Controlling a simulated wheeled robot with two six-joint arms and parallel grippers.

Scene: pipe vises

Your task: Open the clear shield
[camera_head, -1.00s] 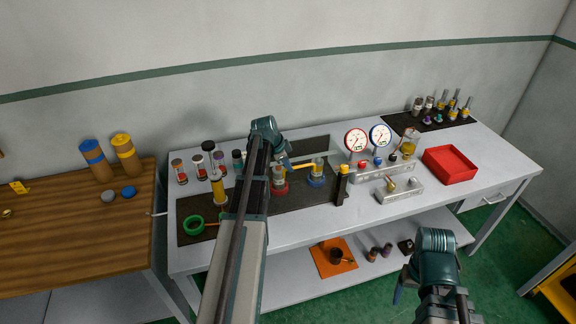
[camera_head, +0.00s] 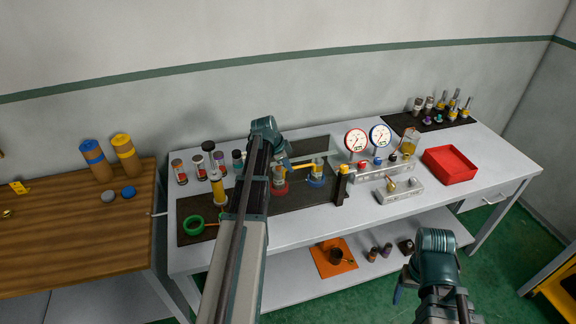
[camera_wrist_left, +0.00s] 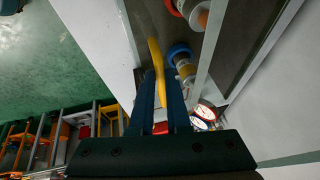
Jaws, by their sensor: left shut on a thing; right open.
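The clear shield is see-through and hard to make out over the dark mat on the white bench; I cannot tell its exact angle. Its yellow bar handle (camera_head: 304,166) shows in the head view and between my fingers in the left wrist view (camera_wrist_left: 155,58). My left gripper (camera_head: 288,165) is shut on this handle, its blue fingers on either side of it (camera_wrist_left: 160,90). A red-based vise (camera_head: 280,188) and a blue-based vise (camera_head: 316,181) stand beside the handle. My right gripper (camera_head: 398,293) is open and empty, low in front of the bench.
Two gauges (camera_head: 356,140) stand on a grey manifold right of the vises. A black post with a yellow top (camera_head: 341,185) stands close to the handle. A red tray (camera_head: 449,165) is further right. Several cylinders (camera_head: 198,168) stand at the bench's back left.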

